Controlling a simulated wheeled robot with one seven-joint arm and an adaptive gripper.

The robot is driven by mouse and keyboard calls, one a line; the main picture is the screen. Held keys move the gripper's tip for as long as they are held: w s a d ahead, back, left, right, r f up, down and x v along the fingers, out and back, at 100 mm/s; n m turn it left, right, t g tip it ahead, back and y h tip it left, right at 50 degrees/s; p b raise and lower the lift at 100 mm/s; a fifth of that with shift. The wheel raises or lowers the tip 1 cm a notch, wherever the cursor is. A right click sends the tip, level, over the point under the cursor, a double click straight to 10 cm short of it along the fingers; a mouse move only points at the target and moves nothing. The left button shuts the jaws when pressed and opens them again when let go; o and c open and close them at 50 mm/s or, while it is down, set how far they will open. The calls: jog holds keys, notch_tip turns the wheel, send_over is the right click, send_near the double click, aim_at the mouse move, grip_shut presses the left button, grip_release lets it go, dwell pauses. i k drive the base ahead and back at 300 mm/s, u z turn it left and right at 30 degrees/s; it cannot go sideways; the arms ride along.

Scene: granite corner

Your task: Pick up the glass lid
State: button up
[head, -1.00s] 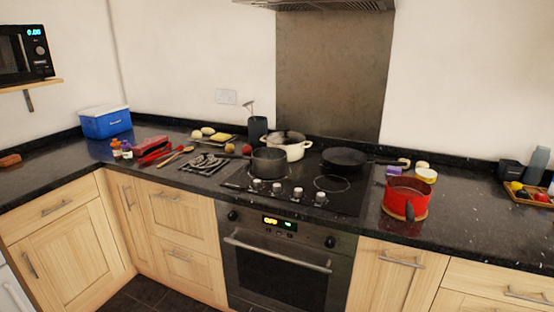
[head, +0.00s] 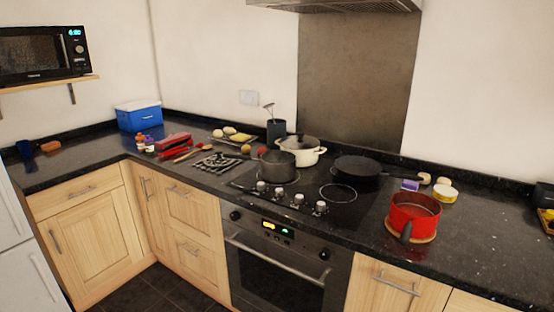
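A cream two-handled pot (head: 312,156) stands at the back of the hob. A pale, domed lid (head: 298,142) with a small dark knob appears to sit on it; at this size I cannot tell for sure that it is the glass lid. A dark grey saucepan (head: 277,168) stands in front of the pot and hides part of it. My gripper is not in view.
A black frying pan (head: 358,170) is right of the pot, and a red pot (head: 413,212) stands on a round board further right. A dark utensil holder (head: 276,130) is left of the pot. The extractor hood (head: 345,4) hangs above. Bare counter (head: 80,165) lies far left.

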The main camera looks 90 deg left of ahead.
aim_at(217, 159)
jog(key=z, duration=0.05)
jog(key=i, duration=1.1)
jog(key=u, duration=4.1)
jog(key=i, duration=0.35)
jog(key=u, duration=0.05)
